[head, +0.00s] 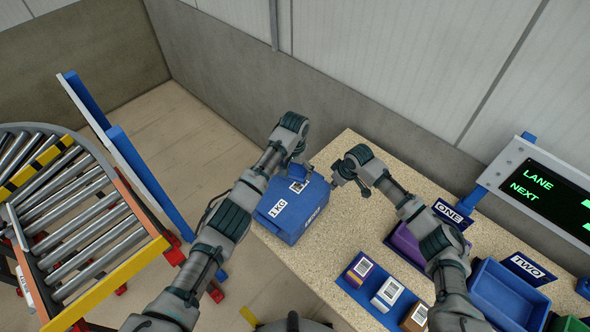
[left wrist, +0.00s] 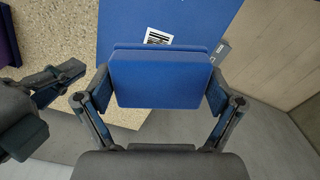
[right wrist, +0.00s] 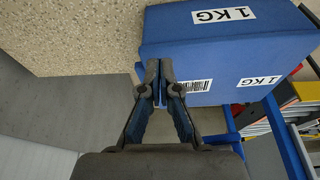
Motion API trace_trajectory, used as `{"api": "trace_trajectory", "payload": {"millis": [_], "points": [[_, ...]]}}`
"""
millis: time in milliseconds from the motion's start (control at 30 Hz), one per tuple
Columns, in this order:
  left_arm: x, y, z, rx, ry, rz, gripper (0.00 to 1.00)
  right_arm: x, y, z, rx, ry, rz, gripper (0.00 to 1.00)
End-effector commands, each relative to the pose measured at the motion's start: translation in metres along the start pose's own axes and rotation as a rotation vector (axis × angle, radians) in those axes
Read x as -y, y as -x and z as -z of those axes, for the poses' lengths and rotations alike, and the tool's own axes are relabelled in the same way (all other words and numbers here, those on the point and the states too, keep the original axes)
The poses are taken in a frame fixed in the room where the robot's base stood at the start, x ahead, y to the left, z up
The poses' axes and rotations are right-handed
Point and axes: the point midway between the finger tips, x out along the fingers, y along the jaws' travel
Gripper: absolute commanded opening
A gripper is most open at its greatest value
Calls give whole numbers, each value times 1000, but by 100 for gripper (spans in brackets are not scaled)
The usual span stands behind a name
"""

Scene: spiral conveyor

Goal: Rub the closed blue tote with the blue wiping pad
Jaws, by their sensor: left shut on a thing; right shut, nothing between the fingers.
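The closed blue tote (head: 294,212) stands on the speckled table near its left end, with white 1 KG labels and a barcode label. My left gripper (head: 299,168) is over the tote's far part. In the left wrist view it is shut on the blue wiping pad (left wrist: 160,80), which is over the tote's top (left wrist: 115,30); I cannot tell whether they touch. My right gripper (head: 340,176) is at the tote's far right corner. In the right wrist view its fingers (right wrist: 159,72) are together and empty, close beside the tote (right wrist: 225,50).
The speckled table (head: 340,240) is clear right of the tote. A blue tray (head: 372,300) with several labelled boxes, a purple bin (head: 405,247) and a blue bin (head: 508,295) stand further right. A roller conveyor (head: 75,220) is at left. A wall stands behind the table.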

Motion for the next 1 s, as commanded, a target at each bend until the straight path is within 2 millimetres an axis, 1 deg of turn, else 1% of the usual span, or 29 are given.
{"api": "trace_trajectory", "payload": {"millis": [100, 200, 467, 567, 667, 767, 900, 1000], "points": [[0, -2, 0, 0, 0, 0, 56, 0, 10, 4, -2, 1, -1, 0], [0, -2, 0, 0, 0, 0, 56, 0, 16, 5, -2, 1, -1, 0], [0, -1, 0, 0, 0, 0, 56, 0, 17, 5, -1, 0, -1, 0], [0, -1, 0, 0, 0, 0, 56, 0, 20, 6, -1, 1, -1, 0], [0, -1, 0, 0, 0, 0, 56, -1, 32, 6, -4, 1, -1, 0], [0, -1, 0, 0, 0, 0, 56, -1, 52, 6, -4, 1, -2, 0], [0, -1, 0, 0, 0, 0, 56, -2, 84, 5, -3, 2, -2, 0], [0, -1, 0, 0, 0, 0, 56, -2, 105, 6, -3, 1, -2, 0]]}}
